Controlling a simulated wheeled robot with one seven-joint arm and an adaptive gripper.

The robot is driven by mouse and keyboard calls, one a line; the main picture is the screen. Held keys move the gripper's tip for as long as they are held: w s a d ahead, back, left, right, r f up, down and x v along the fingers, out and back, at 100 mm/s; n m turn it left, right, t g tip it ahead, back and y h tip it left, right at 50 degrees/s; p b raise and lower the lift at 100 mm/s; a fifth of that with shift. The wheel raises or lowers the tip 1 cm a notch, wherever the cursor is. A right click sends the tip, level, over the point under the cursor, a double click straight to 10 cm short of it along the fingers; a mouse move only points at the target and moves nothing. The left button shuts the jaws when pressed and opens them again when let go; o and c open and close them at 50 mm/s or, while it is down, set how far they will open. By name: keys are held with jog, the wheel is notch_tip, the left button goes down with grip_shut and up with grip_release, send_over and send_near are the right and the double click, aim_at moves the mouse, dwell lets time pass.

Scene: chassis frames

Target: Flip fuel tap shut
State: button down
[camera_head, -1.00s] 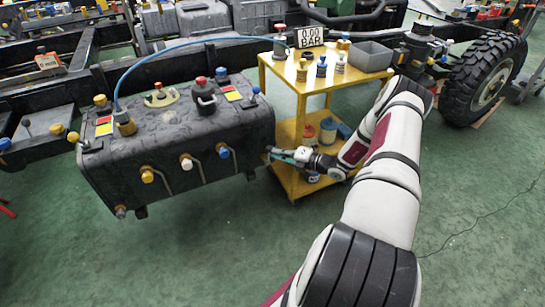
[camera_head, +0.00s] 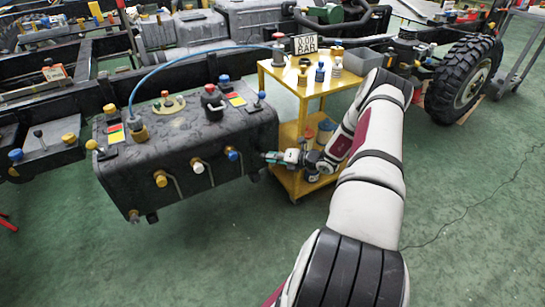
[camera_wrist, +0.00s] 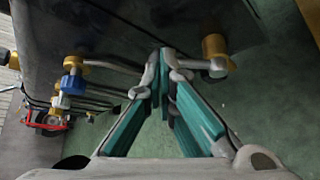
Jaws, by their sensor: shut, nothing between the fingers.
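The black fuel tank (camera_head: 110,175) stands at left centre in the head view. Yellow (camera_head: 160,180), white (camera_head: 197,166) and blue (camera_head: 232,155) knobs with bent grey rods line its front. My gripper (camera_head: 265,157) is at the tank's right front edge. In the wrist view my gripper (camera_wrist: 163,62) is shut and empty, its teal fingers meeting at the tips. Just right of the tips is a brass tap (camera_wrist: 215,46) with a grey lever end (camera_wrist: 218,68). I cannot tell whether the fingers touch it. The blue knob (camera_wrist: 72,84) shows at left. The brass tap is not clear in the head view.
A yellow cart (camera_head: 304,88) with fittings on top stands right behind my gripper. A chassis frame (camera_head: 60,50) runs behind the tank, and a big tyre (camera_head: 465,80) is at right. The green floor (camera_head: 240,245) in front of the tank is clear.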

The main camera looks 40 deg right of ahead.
jog(key=shift+a, duration=0.1)
dwell(0.4)
jog(key=r+p+v, duration=0.1)
jog(key=p+v, duration=0.1)
jog(key=v, duration=0.5)
jog(key=a+r+p+v, duration=0.1)
jog(key=p+v, duration=0.2)
jog(key=v, duration=0.4)
jog(key=shift+w+r, duration=0.25)
jog(key=shift+r, duration=0.2)
jog(key=shift+a, duration=0.2)
